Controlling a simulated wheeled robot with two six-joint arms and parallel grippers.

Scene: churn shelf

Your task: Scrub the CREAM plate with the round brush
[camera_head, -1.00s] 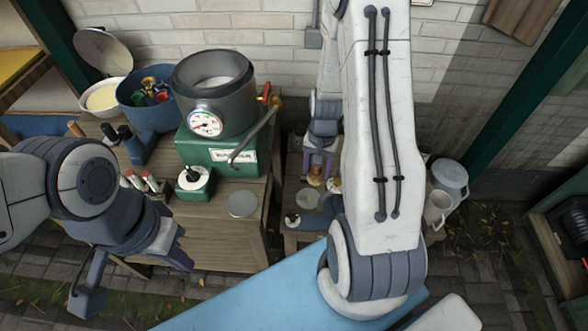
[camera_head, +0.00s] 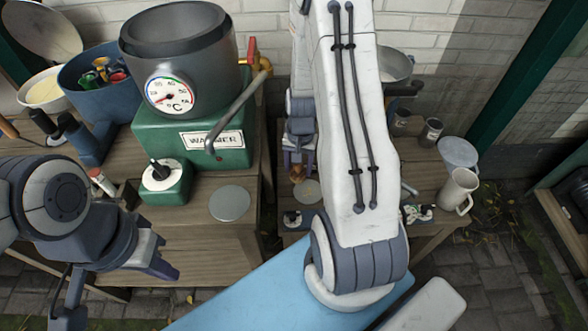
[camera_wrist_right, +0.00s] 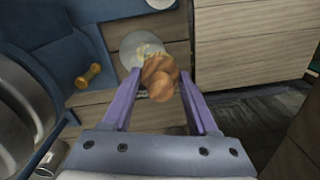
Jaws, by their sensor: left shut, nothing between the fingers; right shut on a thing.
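My right gripper (camera_wrist_right: 160,92) is shut on the round brush (camera_wrist_right: 160,78), a brown wooden brush with a knob. In the right wrist view the brush overlaps the near edge of a pale round plate (camera_wrist_right: 138,44) with cream-coloured smears. I cannot tell whether the bristles touch it. In the head view the right gripper (camera_head: 299,160) and brush (camera_head: 297,174) show small beside my arm, with the plate (camera_head: 307,191) just below. My left gripper (camera_head: 158,266) is shut and empty, in front of the left bench.
A green heater base (camera_head: 215,140) with a dark pot (camera_head: 180,45) and bent lever stands on the left bench. A grey disc (camera_head: 230,203) lies before it. A white jug (camera_head: 458,191) stands right. A small wooden piece (camera_wrist_right: 88,76) lies on blue.

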